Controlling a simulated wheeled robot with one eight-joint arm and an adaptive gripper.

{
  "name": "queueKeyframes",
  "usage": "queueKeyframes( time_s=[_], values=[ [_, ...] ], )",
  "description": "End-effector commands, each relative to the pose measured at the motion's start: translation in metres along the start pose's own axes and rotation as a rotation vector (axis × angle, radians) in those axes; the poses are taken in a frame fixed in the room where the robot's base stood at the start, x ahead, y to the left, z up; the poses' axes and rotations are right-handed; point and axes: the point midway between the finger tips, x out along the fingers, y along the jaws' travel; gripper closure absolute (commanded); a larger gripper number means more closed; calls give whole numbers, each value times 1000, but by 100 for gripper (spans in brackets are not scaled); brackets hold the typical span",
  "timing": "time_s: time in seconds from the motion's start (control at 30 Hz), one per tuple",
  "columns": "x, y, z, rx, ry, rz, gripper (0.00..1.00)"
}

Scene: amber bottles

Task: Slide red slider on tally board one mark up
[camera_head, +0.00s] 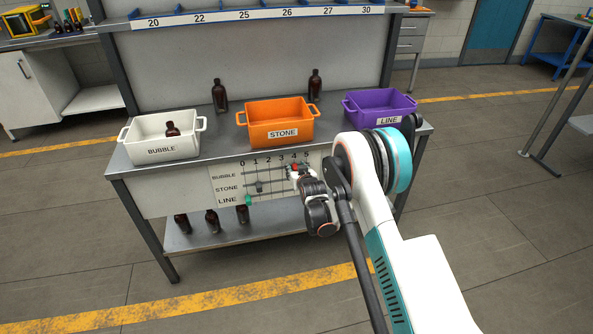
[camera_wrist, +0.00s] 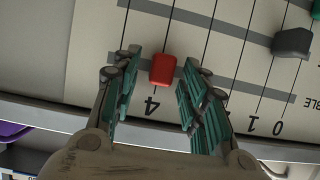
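The tally board (camera_head: 228,185) is on the bench front, with rows BUBBLE, STONE and LINE and columns 0 to 5. The red slider (camera_wrist: 162,70) sits on the BUBBLE track at the 4 mark in the wrist view. My gripper (camera_wrist: 160,72) is open, with one finger on each side of the red slider and a small gap showing on both sides. The fingers cover the 2, 3 and 5 numerals there. In the head view my gripper (camera_head: 299,174) is at the board's right part and hides much of it.
The grey slider (camera_head: 259,187) is at 1 on STONE; the green slider (camera_head: 247,199) is at 0 on LINE. White (camera_head: 160,149), orange (camera_head: 275,120) and purple (camera_head: 380,108) bins stand on the bench above. One bottle (camera_head: 172,130) is in the white bin. Bottles stand on the lower shelf.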

Motion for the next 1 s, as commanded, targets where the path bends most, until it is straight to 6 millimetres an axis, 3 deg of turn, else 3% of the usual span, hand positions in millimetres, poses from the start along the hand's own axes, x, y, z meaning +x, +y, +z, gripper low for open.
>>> queueKeyframes(
  time_s=[0.23,0.37,0.8,1.0],
  values=[
    [-2,0,0,0,0,0,60],
    [-14,0,0,0,0,0,60],
    [-98,0,0,0,0,0,60],
    [-117,0,0,0,0,0,60]
  ],
)
